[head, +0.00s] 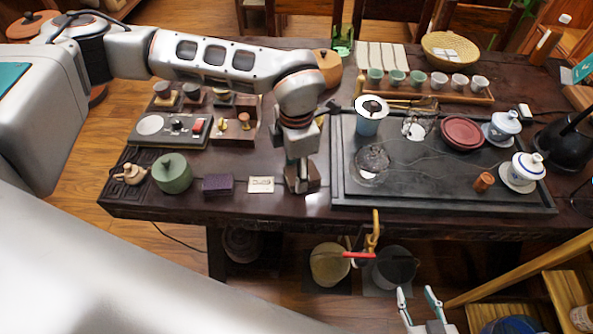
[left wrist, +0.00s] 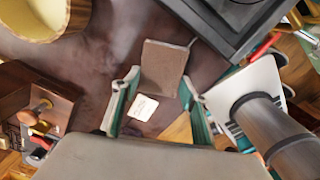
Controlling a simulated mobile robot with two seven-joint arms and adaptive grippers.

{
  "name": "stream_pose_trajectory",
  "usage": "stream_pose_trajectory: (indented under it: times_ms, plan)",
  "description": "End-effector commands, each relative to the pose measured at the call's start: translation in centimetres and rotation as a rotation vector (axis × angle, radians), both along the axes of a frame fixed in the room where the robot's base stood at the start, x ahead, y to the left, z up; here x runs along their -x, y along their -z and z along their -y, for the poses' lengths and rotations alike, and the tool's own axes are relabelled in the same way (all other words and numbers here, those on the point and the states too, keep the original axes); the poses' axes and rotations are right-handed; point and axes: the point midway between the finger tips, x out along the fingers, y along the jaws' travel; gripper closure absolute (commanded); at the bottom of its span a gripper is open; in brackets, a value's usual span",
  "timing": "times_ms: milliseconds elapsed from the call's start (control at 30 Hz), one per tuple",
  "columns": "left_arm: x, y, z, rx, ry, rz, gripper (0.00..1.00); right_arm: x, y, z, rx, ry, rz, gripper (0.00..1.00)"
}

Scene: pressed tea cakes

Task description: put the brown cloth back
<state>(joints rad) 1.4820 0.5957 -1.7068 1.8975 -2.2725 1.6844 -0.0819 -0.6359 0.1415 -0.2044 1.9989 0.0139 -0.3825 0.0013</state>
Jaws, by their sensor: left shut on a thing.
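The brown cloth (left wrist: 165,68) shows in the left wrist view as a flat brown piece between the fingers. My left gripper (left wrist: 158,95) is shut on it. In the head view my left gripper (head: 299,187) is low over the front part of the dark table, just left of the tea tray. A dark brown edge of the cloth (head: 314,175) shows beside the fingers; the rest is hidden. I cannot tell whether the cloth touches the table. My right gripper (head: 420,296) is open and empty below the table's front edge.
The black tea tray (head: 440,200) with cups and pots fills the right of the table (head: 235,205). A white card (head: 261,184), a purple block (head: 217,184) and a green jar (head: 172,174) stand left of my left gripper. Small wooden stands (head: 233,137) lie behind.

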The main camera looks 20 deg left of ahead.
Motion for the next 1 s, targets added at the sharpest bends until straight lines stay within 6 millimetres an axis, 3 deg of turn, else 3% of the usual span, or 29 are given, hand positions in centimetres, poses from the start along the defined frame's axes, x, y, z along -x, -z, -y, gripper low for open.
stream_pose_trajectory:
  times_ms: [433,467,500,867,1000]
  plan:
    - [0.0,0.9,0.0,0.001,0.001,0.001,0.77,0.0,0.2,0.0,0.001,0.001,-0.002,0.6]
    - [0.0,0.9,0.0,0.0,0.001,0.001,0.49,0.0,0.2,0.0,0.001,0.001,-0.002,0.6]
    - [0.0,0.9,0.0,0.0,0.001,0.001,0.4,0.0,0.1,0.0,0.001,0.001,-0.002,0.6]
    - [0.0,0.7,0.0,0.001,0.001,0.002,0.4,0.0,0.1,0.0,0.001,0.002,0.0,0.6]
    - [-0.2,-0.6,0.0,0.001,0.0,0.005,0.4,-0.1,-0.1,0.0,0.0,0.002,0.001,0.6]
